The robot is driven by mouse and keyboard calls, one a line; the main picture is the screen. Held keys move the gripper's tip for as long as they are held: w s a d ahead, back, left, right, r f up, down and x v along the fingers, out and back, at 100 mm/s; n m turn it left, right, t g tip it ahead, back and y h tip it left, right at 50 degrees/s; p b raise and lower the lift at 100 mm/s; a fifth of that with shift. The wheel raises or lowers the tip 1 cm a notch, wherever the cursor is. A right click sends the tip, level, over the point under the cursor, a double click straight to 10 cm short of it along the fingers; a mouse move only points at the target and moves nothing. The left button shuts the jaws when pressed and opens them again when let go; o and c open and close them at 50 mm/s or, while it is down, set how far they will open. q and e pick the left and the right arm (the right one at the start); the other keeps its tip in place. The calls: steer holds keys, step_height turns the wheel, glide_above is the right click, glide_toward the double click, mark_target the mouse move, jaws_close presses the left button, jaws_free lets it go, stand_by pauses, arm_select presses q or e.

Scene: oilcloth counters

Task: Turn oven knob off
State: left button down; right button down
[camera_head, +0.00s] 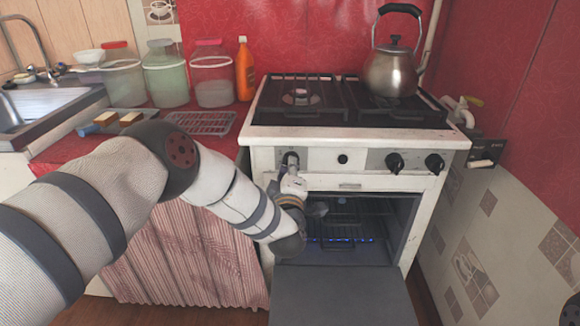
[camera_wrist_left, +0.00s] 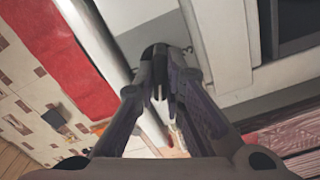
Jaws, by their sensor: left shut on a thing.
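The white stove (camera_head: 345,138) has a front panel with black knobs. The leftmost oven knob (camera_head: 290,156) is black and sits on a grey patch of the panel. My left gripper (camera_head: 290,168) reaches up to it from below, its fingers closed on it. In the left wrist view the fingertips (camera_wrist_left: 162,78) meet at the dark knob (camera_wrist_left: 153,52), partly hiding it. The oven door (camera_head: 342,296) hangs open, and blue flames (camera_head: 340,240) show inside. My right gripper is not in view.
Two more knobs (camera_head: 395,163) (camera_head: 434,163) are on the right of the panel. A kettle (camera_head: 391,72) stands on the right back burner. Jars (camera_head: 166,76) and an orange bottle (camera_head: 244,70) stand on the red counter at left. The open door blocks the space below.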

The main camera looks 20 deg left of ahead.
arm_select(q)
steer(key=m, duration=1.3)
steer(key=shift+p, duration=0.4)
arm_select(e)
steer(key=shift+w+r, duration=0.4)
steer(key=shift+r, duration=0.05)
arm_select(q)
steer(key=shift+m, duration=0.3)
steer(key=c, duration=1.7)
jaws_free()
